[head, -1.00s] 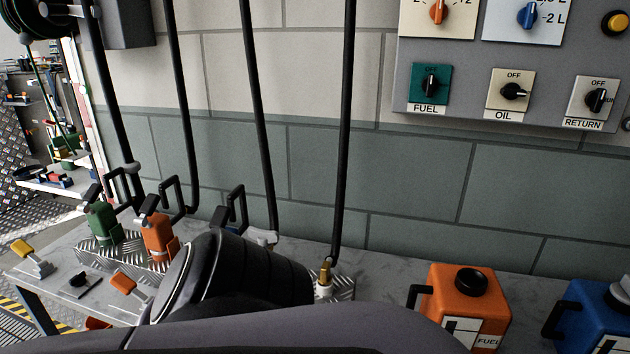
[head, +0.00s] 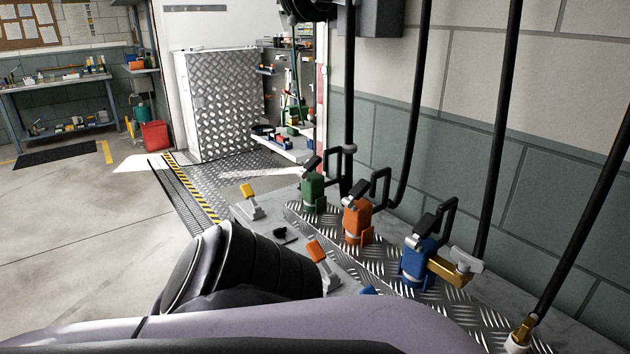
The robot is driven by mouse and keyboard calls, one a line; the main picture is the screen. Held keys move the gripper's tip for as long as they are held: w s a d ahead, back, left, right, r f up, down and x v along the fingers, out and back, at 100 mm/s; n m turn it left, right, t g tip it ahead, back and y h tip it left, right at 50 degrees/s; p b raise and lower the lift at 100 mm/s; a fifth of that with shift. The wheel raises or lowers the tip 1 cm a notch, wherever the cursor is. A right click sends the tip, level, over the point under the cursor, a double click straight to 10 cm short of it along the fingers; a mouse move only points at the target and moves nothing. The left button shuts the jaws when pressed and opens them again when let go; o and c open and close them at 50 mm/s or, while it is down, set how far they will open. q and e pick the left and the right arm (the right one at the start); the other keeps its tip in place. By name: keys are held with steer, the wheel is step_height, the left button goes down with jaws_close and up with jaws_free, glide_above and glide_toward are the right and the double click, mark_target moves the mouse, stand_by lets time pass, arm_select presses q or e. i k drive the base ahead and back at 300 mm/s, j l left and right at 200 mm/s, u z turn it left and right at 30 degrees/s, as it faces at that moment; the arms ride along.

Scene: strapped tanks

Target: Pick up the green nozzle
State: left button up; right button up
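The green nozzle (head: 313,190) stands upright at the far end of the diamond-plate strip on the bench, with a black handle and a grey lever on top. A black hose hangs down beside it. An orange nozzle (head: 356,220) and a blue nozzle (head: 418,262) stand nearer in the same row. One of my arms crosses the bottom of the head view and covers the near part of the bench. Neither gripper is in view.
A yellow-handled valve (head: 249,200) and an orange-handled valve (head: 318,252) sit on the bench left of the nozzles. Black hoses hang along the wall. A brass fitting (head: 521,330) is at the lower right. Open floor (head: 80,230) lies at the left.

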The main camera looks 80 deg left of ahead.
mark_target(312, 188)
steer(key=u, duration=2.55)
steer(key=k+z, duration=0.1)
steer(key=z, duration=2.05)
steer(key=u, duration=1.8)
